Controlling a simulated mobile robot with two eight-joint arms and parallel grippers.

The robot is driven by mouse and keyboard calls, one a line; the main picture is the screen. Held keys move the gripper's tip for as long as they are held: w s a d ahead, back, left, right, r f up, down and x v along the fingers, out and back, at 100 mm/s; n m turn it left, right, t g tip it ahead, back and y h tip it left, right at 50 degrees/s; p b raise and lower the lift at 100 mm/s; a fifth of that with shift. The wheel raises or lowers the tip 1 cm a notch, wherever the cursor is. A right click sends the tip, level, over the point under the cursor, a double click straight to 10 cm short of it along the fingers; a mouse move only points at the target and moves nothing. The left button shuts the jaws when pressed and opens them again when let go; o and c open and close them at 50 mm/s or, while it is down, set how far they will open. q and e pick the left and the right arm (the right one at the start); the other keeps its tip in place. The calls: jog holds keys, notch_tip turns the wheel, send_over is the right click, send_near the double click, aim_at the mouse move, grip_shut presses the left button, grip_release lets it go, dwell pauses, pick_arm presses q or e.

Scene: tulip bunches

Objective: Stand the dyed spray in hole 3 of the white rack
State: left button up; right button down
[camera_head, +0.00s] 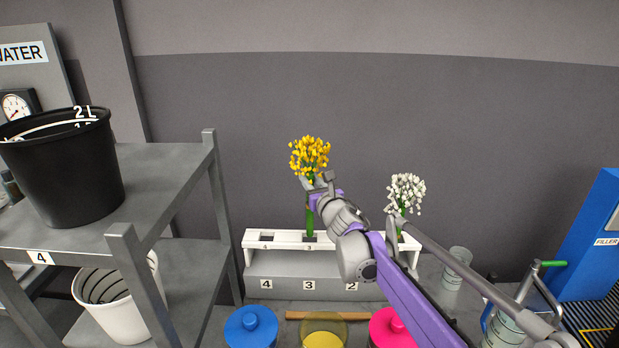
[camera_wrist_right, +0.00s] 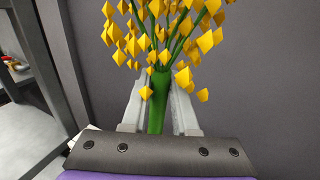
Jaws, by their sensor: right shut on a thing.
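The dyed spray (camera_head: 310,157), a bunch of yellow flowers on a green stem, stands upright above the white rack (camera_head: 262,246). My right gripper (camera_head: 318,186) is shut on its stem, just below the blooms. The right wrist view shows the green stem (camera_wrist_right: 157,102) between the two pale fingers. The stem's lower end meets the rack top at hole 3, above the label 3. I cannot tell how deep it sits in the hole. Hole 4, at the left, is empty. My right arm covers part of the rack's right side. My left gripper is not in view.
A white spray (camera_head: 405,190) stands at the rack's right end. A grey shelf with a black bucket (camera_head: 65,170) is at left. A clear glass (camera_head: 456,268) stands right of the rack.

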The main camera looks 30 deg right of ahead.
aim_at(309, 211)
jog(key=shift+f+b, duration=1.85)
jog(key=shift+f, duration=3.35)
jog(key=c, duration=0.6)
grip_release()
jog(key=s+a, duration=0.1)
jog(key=s, duration=0.8)
jog(key=shift+a, duration=0.25)
